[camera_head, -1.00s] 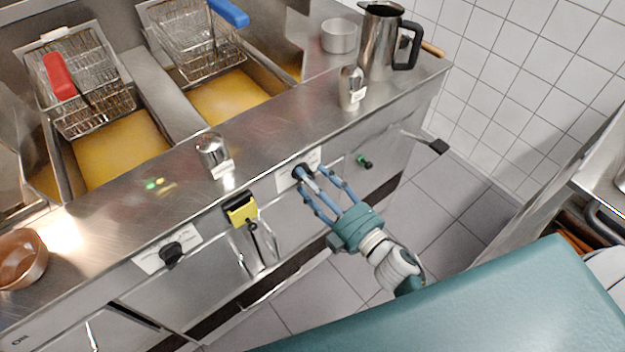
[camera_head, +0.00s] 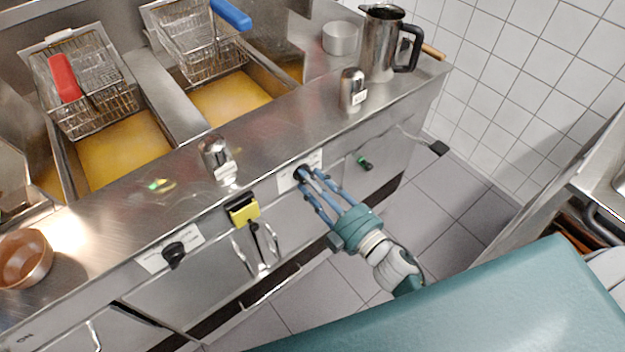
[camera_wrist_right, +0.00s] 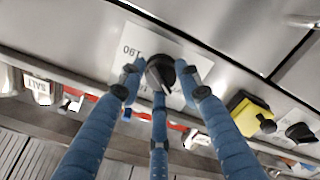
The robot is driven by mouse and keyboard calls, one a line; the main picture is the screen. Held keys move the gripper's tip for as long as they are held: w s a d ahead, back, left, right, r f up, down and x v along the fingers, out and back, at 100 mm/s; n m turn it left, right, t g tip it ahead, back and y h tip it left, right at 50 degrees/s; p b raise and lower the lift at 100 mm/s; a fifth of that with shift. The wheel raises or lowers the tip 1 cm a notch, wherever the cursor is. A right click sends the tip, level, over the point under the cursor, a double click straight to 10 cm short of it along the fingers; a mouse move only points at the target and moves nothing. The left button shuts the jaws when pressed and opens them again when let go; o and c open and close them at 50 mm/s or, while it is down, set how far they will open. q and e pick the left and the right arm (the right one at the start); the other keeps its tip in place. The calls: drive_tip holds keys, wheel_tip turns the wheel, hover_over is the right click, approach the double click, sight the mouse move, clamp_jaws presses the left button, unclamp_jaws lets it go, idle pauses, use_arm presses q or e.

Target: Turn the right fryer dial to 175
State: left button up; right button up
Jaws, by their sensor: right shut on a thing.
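The right fryer dial (camera_head: 301,173) is a black knob on a white label plate on the fryer's front panel. It also shows in the right wrist view (camera_wrist_right: 160,72), with "190" readable on the plate (camera_wrist_right: 133,47). My right gripper (camera_head: 309,178) has its blue fingers closed around the dial; in the right wrist view the fingers (camera_wrist_right: 160,85) sit on both sides of it and one below. The dial's pointer setting is hard to read. The left fryer dial (camera_head: 174,253) is free. My left gripper is not in view.
Shakers (camera_head: 352,90), a steel jug (camera_head: 382,45) and a brown bowl (camera_head: 23,258) stand on the counter. Two fry baskets (camera_head: 195,40) hang over oil.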

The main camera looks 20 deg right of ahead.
drive_tip(key=m+p, duration=0.2)
drive_tip(key=m, duration=0.3)
drive_tip(key=m+p, duration=0.2)
drive_tip(key=m, duration=0.4)
drive_tip(key=f+m+p, duration=0.1)
drive_tip(key=m+p, duration=0.2)
drive_tip(key=m, duration=0.3)
drive_tip(key=shift+s+a, duration=0.15)
drive_tip(key=shift+s, duration=0.1)
drive_tip(key=m, duration=0.5)
drive_tip(key=shift+a, duration=0.15)
drive_tip(key=shift+m, duration=0.4)
drive_tip(key=o, duration=1.1)
drive_tip(key=shift+o, duration=0.2)
drive_tip(key=shift+a+r, duration=0.1)
drive_tip(key=shift+r, duration=0.1)
drive_tip(key=shift+w, duration=0.1)
